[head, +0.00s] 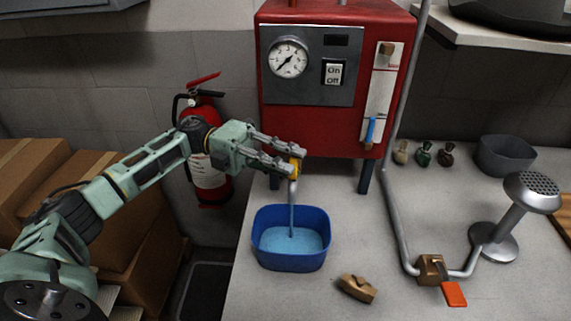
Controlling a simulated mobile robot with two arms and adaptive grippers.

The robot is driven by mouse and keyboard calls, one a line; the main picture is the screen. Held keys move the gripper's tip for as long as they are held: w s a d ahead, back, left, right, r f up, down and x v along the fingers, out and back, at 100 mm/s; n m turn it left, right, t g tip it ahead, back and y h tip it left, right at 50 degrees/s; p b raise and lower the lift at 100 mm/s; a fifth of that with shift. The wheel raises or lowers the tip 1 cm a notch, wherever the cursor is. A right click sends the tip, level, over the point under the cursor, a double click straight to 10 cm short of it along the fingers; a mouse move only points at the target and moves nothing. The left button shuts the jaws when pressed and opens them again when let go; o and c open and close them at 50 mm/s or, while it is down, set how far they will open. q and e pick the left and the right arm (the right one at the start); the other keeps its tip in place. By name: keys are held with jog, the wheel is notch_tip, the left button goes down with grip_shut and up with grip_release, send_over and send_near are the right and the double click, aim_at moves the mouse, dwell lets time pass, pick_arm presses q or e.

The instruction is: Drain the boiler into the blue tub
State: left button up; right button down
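The red boiler (335,120) stands on legs at the back of the grey counter. Its front has a round gauge (288,58), an On/Off switch (333,73) and a sight tube with blue at its lower end (371,131). A metal spout (293,190) hangs at its lower left, with a yellow tap handle (296,173). Water runs from the spout into the blue tub (290,262), which holds light blue water. My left gripper (297,160) has its fingers on both sides of the yellow handle and appears shut on it. My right gripper is out of view.
A fire extinguisher (208,170) and cardboard boxes (135,245) stand left of the counter. A brown wooden block (356,288) lies right of the tub. Small bottles (424,153) and a grey bin (505,156) stand behind.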

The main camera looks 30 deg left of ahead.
pick_arm(q)
jog(key=shift+o, duration=0.3)
jog(key=a, duration=1.2)
jog(key=shift+s, duration=0.1)
